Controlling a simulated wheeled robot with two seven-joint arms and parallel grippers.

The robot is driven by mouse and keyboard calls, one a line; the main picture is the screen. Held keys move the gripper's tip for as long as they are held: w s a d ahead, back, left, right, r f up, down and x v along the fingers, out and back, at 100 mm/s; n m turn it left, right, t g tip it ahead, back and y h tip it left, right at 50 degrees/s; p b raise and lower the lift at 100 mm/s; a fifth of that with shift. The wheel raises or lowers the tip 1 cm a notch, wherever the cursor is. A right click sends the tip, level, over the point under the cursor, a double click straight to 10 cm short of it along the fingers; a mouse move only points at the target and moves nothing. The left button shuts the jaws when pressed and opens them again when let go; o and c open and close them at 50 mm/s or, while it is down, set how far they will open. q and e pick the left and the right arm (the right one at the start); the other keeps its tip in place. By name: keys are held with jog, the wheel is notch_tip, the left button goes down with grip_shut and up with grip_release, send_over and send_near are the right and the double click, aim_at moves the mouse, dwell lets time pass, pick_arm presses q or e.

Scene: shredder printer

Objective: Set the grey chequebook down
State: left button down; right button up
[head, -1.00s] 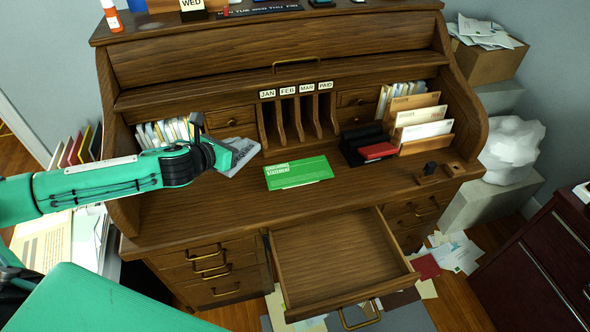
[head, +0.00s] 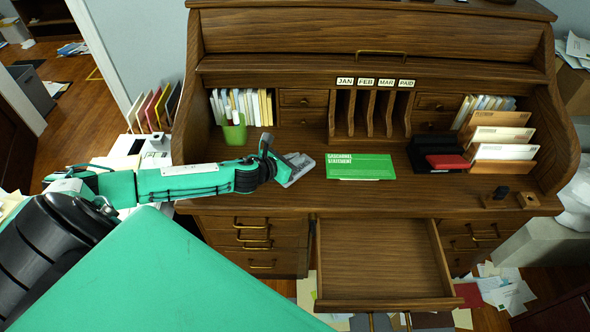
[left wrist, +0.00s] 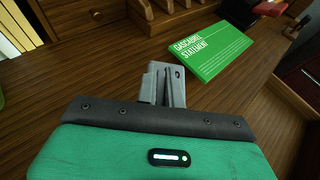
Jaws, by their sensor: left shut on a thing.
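The grey chequebook (head: 299,168) is at the left part of the desktop, just left of the green statement booklet (head: 360,167). My left gripper (head: 284,171) is shut on its left side. The chequebook looks tilted and close to the wood; I cannot tell whether it touches the desk. In the left wrist view a grey piece (left wrist: 163,84) stands out beyond the gripper's dark edge, and the booklet (left wrist: 208,50) lies ahead to the right. My right gripper is not in view.
The roll-top desk (head: 240,201) has an open, empty drawer (head: 380,262) below the booklet. A green cup (head: 234,133) stands behind my left wrist. A black tray with a red item (head: 447,162) and an envelope rack (head: 500,135) are at the right. The desktop between is clear.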

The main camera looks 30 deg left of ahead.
pick_arm(q)
jog(key=shift+f, duration=0.6)
notch_tip(320, 180, down, 3)
jog(key=shift+f, duration=0.1)
jog(key=shift+f+b, duration=0.15)
jog(key=shift+b, duration=0.2)
jog(key=c, duration=1.5)
grip_release()
